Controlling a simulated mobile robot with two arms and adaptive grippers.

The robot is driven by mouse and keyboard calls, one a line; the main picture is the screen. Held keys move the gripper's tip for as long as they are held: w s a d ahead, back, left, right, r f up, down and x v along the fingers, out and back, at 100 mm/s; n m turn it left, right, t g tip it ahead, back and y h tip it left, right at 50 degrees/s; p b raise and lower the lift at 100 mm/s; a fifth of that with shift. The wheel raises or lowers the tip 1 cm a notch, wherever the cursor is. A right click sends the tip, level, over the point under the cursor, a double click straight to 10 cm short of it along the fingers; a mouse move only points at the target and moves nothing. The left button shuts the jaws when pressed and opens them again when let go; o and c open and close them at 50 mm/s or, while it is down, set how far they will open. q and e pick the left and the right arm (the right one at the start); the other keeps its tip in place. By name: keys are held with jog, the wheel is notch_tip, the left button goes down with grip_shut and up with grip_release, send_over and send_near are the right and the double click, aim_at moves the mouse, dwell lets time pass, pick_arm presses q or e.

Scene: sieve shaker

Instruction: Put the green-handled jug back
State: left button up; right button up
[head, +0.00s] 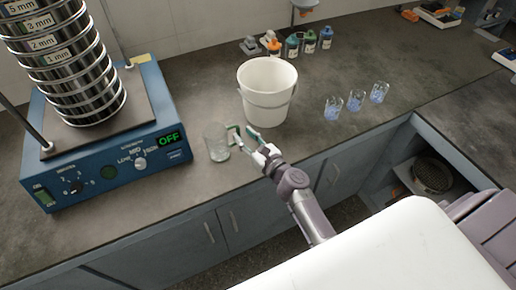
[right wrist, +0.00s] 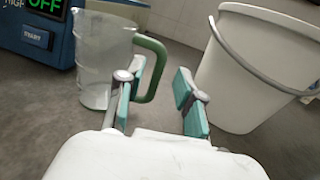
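The clear jug (head: 216,144) with a green handle stands upright on the counter, just right of the blue shaker's front corner. In the right wrist view the jug (right wrist: 103,62) is at upper left, with its green handle (right wrist: 160,68) toward my gripper. My right gripper (head: 246,141) is open at the handle; in the wrist view the gripper (right wrist: 158,98) has one finger on each side of the handle's lower part. I cannot tell whether either finger touches it. My left gripper is not in view.
A white bucket (head: 267,88) stands close behind my right gripper. The blue sieve shaker (head: 110,170), reading OFF, carries a sieve stack (head: 75,70). Several glasses (head: 356,100) with blue contents stand to the right, and small bottles (head: 309,42) at the back.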

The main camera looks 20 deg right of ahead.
jog(key=b+v, duration=0.1)
jog(key=v, duration=0.7)
jog(key=shift+s, duration=0.1)
